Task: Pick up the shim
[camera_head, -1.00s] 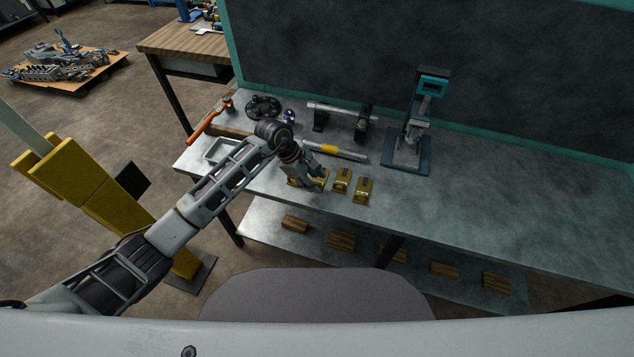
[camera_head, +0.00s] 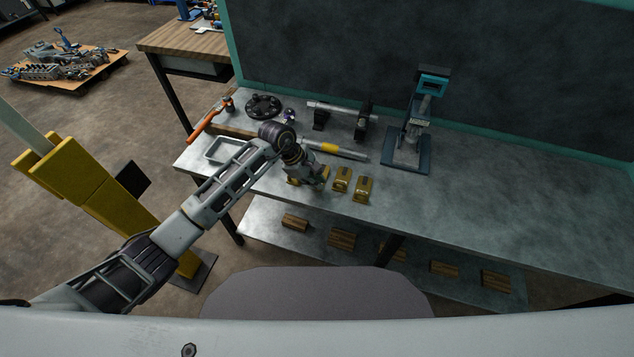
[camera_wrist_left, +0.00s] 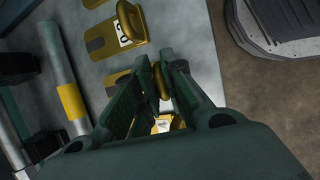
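Several brass-yellow shims with raised handles are on the grey bench. Two stand free in the head view, a middle shim (camera_head: 342,179) and a right shim (camera_head: 363,188). Whether the pads touch the handle is hard to see. A neighbouring shim (camera_wrist_left: 104,40) lies beyond the fingers. My right gripper is not in view.
A grey tray (camera_head: 222,149) and an orange-handled tool (camera_head: 205,124) lie left of my arm. A rod with a yellow band (camera_head: 335,150) lies behind the shims. A press-like stand (camera_head: 408,150) is further right. The bench's right half is clear.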

